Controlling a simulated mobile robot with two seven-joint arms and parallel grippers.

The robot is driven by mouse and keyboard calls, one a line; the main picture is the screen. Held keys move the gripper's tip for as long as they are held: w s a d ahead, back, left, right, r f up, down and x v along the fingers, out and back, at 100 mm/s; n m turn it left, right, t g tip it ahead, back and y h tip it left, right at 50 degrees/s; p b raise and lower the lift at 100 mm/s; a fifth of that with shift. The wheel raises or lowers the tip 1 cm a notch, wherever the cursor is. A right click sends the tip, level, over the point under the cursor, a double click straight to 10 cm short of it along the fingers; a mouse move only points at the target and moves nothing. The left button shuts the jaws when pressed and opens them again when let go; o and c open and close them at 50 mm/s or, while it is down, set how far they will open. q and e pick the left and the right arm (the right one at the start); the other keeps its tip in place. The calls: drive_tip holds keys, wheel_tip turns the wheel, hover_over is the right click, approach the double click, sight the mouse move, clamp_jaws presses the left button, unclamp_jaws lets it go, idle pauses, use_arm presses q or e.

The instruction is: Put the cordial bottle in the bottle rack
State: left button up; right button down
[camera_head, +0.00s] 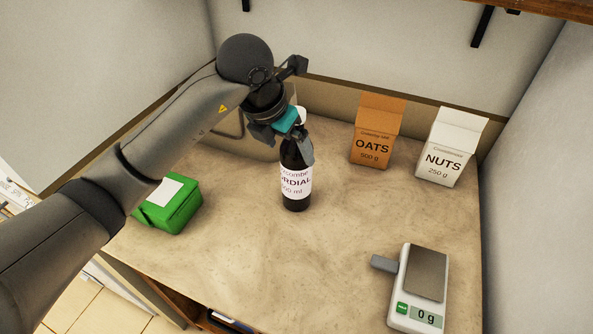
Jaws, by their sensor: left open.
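The cordial bottle (296,183) is dark with a white label and a pale cap, and stands upright on the counter. My left gripper (293,146) is open at the bottle's neck and upper part, with one finger in front on the right side. Part of the neck is hidden by the gripper, and I cannot tell whether the fingers touch the glass. I cannot make out a bottle rack in this view. My right gripper is not in view.
An oats carton (372,148) and a nuts carton (444,160) stand at the back right. A scale (403,314) reading 0 g is at front right, with a grey block (384,263) beside it. A green box (178,211) is at left. A beige container (222,142) stands behind my arm. The middle front is clear.

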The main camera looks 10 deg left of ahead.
use_arm(q)
drive_tip(key=x, duration=0.5)
drive_tip(key=shift+w+d+f, duration=0.15)
drive_tip(key=shift+w+f, duration=0.15)
clamp_jaws()
drive_tip(key=shift+r, duration=0.15)
idle(0.6)
